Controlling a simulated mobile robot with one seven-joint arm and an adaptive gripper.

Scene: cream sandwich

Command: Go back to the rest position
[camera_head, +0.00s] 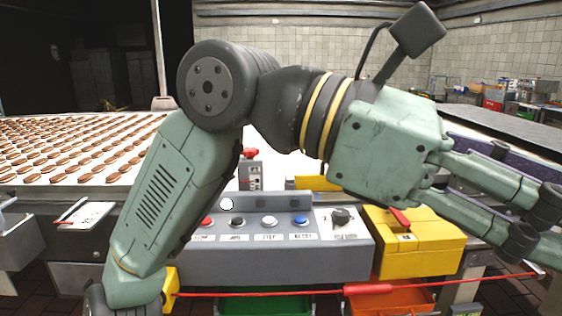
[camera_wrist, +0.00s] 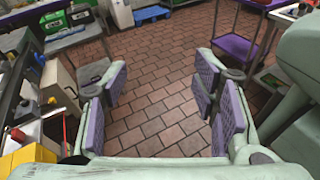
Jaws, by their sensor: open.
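My gripper (camera_head: 536,222) is at the right edge of the head view, at the end of my green arm. Its fingers point right and slightly down, partly cut off by the frame edge. In the wrist view my gripper (camera_wrist: 160,98) is open, with purple pads well apart. Nothing is between them but a view of the brick-red tiled floor (camera_wrist: 160,90) below. My arm is bent across the head view, in front of the control panel (camera_head: 340,252).
A conveyor (camera_head: 75,192) with rows of brown sandwich biscuits lies at left. A yellow box (camera_head: 425,250) sits beside the panel, below my gripper. A red cord (camera_head: 260,293) runs across the front.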

